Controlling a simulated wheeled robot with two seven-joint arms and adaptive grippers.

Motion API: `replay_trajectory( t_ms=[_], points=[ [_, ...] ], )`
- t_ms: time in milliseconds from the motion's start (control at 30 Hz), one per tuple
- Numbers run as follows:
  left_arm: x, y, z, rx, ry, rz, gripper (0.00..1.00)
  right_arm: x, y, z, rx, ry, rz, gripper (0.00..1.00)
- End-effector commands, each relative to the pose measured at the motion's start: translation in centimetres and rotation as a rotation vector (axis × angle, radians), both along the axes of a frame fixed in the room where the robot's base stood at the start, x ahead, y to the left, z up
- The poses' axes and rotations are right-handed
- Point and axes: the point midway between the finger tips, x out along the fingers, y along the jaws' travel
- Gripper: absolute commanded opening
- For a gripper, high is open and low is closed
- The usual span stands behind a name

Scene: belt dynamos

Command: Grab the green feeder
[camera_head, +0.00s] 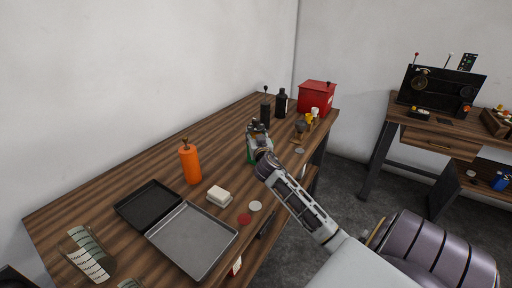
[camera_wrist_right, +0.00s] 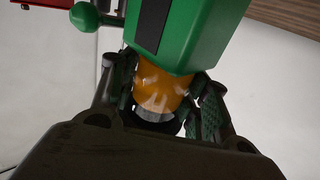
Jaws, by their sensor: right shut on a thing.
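The green feeder (camera_wrist_right: 190,30) fills the top middle of the right wrist view, with a green body, a dark slot, a green ball knob on the left and an orange neck (camera_wrist_right: 160,90). My right gripper (camera_wrist_right: 162,105) is shut around the orange neck, one finger on each side. In the head view my right gripper (camera_head: 258,143) is over the middle of the table and hides most of the feeder; only a little green (camera_head: 251,158) shows. I cannot tell whether the feeder touches the table. My left gripper is out of view.
The wooden table (camera_head: 140,165) also bears an orange bottle (camera_head: 190,163), a black tray (camera_head: 148,203), a grey tray (camera_head: 192,240), a white block (camera_head: 219,196), dark bottles (camera_head: 281,102) and a red box (camera_head: 316,98). A second bench (camera_head: 440,142) stands at right.

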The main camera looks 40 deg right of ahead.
Motion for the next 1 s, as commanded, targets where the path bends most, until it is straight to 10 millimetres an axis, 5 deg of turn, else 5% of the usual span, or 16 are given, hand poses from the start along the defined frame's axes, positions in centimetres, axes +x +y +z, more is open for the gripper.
replay_trajectory(
  t_ms=[567, 1000],
  points=[
    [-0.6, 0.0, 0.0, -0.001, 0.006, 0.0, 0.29, 0.0, 0.0, 0.8, -0.002, -0.006, 0.0, 0.0],
    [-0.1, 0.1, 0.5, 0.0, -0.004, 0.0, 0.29, 0.0, 0.0, 5.8, -0.003, -0.007, 0.0, 0.0]
  ],
)
